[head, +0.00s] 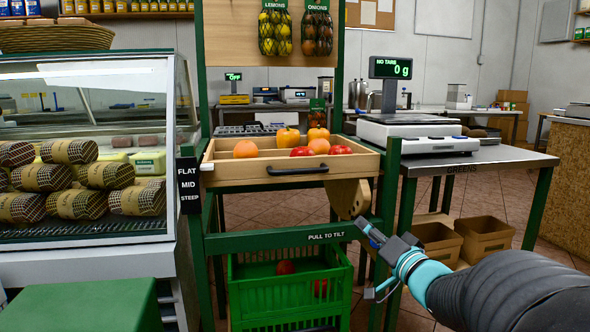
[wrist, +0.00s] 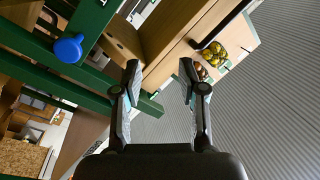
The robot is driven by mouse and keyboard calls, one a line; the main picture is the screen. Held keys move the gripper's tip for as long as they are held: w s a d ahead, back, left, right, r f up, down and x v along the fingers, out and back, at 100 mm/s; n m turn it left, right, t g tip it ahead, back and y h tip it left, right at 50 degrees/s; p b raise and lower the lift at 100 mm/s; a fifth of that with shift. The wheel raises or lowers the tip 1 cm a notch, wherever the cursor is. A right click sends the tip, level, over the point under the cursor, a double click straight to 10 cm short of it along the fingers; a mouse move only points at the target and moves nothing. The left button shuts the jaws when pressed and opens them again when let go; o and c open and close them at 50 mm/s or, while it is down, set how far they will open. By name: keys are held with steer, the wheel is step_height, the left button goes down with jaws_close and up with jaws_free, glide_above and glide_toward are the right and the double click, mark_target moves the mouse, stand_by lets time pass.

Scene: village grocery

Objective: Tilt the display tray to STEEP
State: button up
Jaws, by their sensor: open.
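The wooden display tray (head: 222,174) holds oranges and red and yellow produce in the head view, between green posts. A black handle (head: 297,168) runs along its front. The FLAT/MID/STEEP sign (head: 189,185) is on the left, with the tray's left front end near FLAT. A wooden plate with holes (head: 350,198) hangs under the tray's right end. My gripper (head: 372,236) is below and right of the tray, apart from the handle. In the wrist view my gripper (wrist: 160,75) is open and empty, with the tray's wood (wrist: 180,35) beyond its fingers. A blue knob (wrist: 68,49) shows by a green post.
A green crate (head: 290,298) with some red produce stands below the PULL TO TILT rail (head: 300,240). A glass counter (head: 90,150) is at left. A scale (head: 415,135) sits on a table at right, with cardboard boxes (head: 485,237) below.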

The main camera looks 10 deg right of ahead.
mark_target(303, 173)
steer(key=w+a+r+m+y+p, duration=0.1)
steer(key=w+a+r+m+y, duration=0.1)
steer(key=a+r+m+y, duration=0.35)
steer(key=shift+m+h, duration=0.35)
steer(key=shift+h, duration=0.3)
steer(key=x, duration=0.5)
steer(key=r+b+x, duration=0.1)
steer(key=x, duration=0.3)
steer(key=s+a+x, duration=0.1)
steer(key=x, duration=0.4)
steer(key=shift+w+a+r, duration=0.25)
steer(key=shift+w+r, duration=0.15)
steer(key=shift+r, duration=0.05)
jaws_close()
